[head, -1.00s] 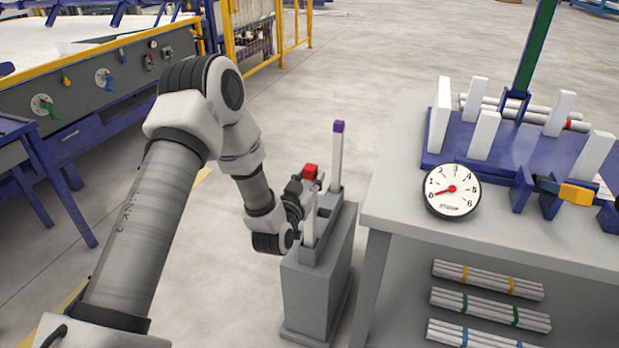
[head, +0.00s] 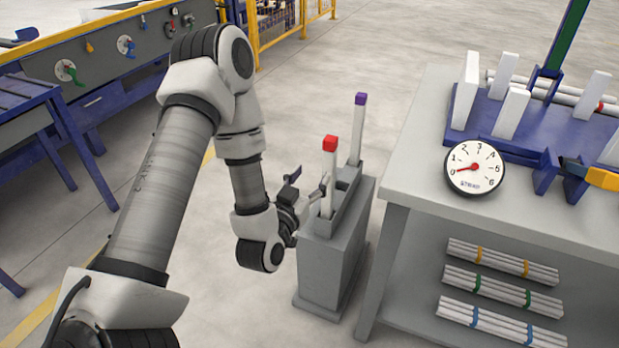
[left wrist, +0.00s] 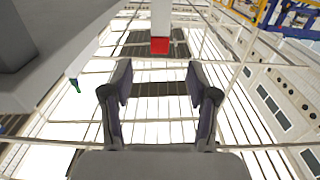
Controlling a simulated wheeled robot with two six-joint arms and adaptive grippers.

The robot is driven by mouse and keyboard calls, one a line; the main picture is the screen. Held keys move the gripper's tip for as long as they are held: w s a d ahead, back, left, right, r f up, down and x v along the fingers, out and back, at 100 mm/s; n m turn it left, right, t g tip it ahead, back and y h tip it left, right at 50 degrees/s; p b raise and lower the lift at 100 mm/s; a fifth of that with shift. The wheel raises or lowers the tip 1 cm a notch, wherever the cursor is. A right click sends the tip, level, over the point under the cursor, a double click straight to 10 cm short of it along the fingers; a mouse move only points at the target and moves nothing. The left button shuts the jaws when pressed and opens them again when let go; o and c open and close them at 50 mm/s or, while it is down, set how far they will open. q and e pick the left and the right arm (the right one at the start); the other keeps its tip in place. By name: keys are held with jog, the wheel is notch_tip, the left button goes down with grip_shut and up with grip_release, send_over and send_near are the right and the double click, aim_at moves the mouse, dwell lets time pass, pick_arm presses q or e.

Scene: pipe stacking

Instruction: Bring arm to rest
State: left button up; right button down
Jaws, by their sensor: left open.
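My left arm comes in from the left in the head view. Its left gripper (head: 308,186) is open and empty, just left of a white upright post with a red top (head: 330,144). In the left wrist view the two fingers (left wrist: 158,84) stand apart with nothing between them. The red end (left wrist: 160,46) shows beyond the fingertips there. The post stands in a grey holder (head: 334,265). A second white post with a purple top (head: 359,100) stands behind it in the same holder. My right gripper is not in view.
A grey table (head: 420,160) stands right of the holder, with a round gauge (head: 474,167) and a blue rack (head: 490,130). Bundles of pipes (head: 500,290) lie below its top. A blue and yellow workbench (head: 85,55) is at the upper left. Open floor lies between.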

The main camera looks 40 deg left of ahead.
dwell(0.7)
pick_arm(q)
jog(key=s+d+f+m+g+h, duration=0.1)
jog(key=s+d+f+g, duration=0.35)
jog(key=f, duration=0.45)
jog(key=s+d+f+m+g+h, duration=0.2)
jog(key=s+d+f+g, duration=0.15)
jog(key=s+f, duration=0.35)
jog(key=s+d+f+m+g+h, duration=0.1)
jog(key=s+d+f+g, duration=0.3)
jog(key=f, duration=0.6)
jog(key=s+f+n+g, duration=0.2)
jog(key=s+g, duration=0.4)
jog(key=s, duration=0.5)
notch_tip(320, 180, up, 18)
jog(key=p, duration=1.8)
jog(key=shift+w+a+f, duration=0.2)
jog(key=shift+w+a, duration=0.15)
jog(key=shift+w, duration=0.05)
